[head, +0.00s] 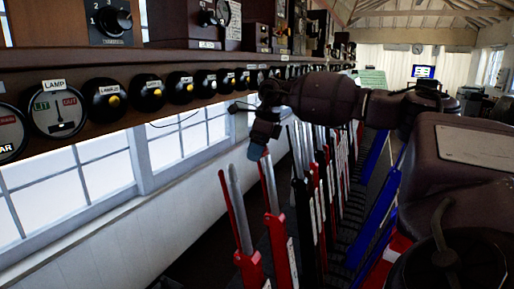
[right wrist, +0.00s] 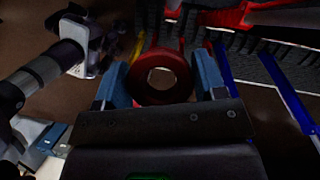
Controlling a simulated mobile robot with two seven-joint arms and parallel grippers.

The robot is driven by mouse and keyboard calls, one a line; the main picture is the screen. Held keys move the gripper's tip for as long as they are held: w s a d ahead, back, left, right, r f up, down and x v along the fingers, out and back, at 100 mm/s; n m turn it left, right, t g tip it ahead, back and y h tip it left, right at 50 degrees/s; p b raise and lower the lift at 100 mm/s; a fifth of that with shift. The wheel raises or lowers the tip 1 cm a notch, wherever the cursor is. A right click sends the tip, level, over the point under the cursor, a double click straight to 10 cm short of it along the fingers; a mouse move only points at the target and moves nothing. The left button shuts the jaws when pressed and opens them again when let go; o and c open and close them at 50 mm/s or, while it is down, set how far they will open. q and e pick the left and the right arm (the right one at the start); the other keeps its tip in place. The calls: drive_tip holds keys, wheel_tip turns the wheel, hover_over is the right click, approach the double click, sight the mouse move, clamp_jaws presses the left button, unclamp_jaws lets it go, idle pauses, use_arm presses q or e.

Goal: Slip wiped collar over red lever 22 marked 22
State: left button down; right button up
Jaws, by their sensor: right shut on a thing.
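My right gripper (head: 257,150) reaches in from the right, pointing down above the row of levers. In the right wrist view its two blue fingertips (right wrist: 163,78) are shut on the sides of a dark red ring, the collar (right wrist: 133,83). The ring's hole is open to view, with a pale patch seen through it. Red lever parts (right wrist: 200,45) show beyond the ring. In the head view, red levers with steel handles (head: 240,225) stand below my gripper. No number 22 can be read, so I cannot tell which lever is 22. My left gripper cannot be clearly made out.
Black levers (head: 303,215) and blue levers (head: 374,215) stand close together in the same row. A wooden shelf (head: 150,55) with several round instruments runs along the left above the windows (head: 70,185). A dark arm-like part (right wrist: 45,70) is at the left of the wrist view.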

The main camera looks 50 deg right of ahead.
drive_tip(key=p, duration=0.2)
hover_over(231, 171)
drive_tip(key=s+d, duration=0.2)
drive_tip(key=shift+f, duration=0.7)
use_arm(q)
drive_tip(key=shift+s+a+r, duration=0.1)
drive_tip(key=shift+s+r, duration=0.3)
drive_tip(key=shift+s, duration=0.15)
use_arm(e)
drive_tip(key=shift+w+a+f, duration=0.2)
drive_tip(key=shift+w, duration=0.45)
drive_tip(key=shift+w+a+f, duration=0.25)
drive_tip(key=shift+w, duration=0.4)
drive_tip(key=shift+w+a+f, duration=0.2)
drive_tip(key=shift+w, duration=0.45)
use_arm(q)
drive_tip(key=shift+w+f+b, duration=0.15)
drive_tip(key=shift+f+b, duration=1.15)
drive_tip(key=shift+b, duration=0.2)
use_arm(e)
drive_tip(key=shift+s+d+f, duration=0.1)
drive_tip(key=shift+s+f, duration=0.05)
drive_tip(key=shift+f, duration=0.85)
drive_tip(key=shift+s+a+f, duration=0.1)
drive_tip(key=shift+s+f, duration=0.1)
drive_tip(key=shift+f, duration=0.8)
drive_tip(key=shift+s+d+f, duration=0.1)
drive_tip(key=shift+s+f, duration=0.05)
drive_tip(key=shift+f, duration=0.85)
drive_tip(key=o, duration=0.9)
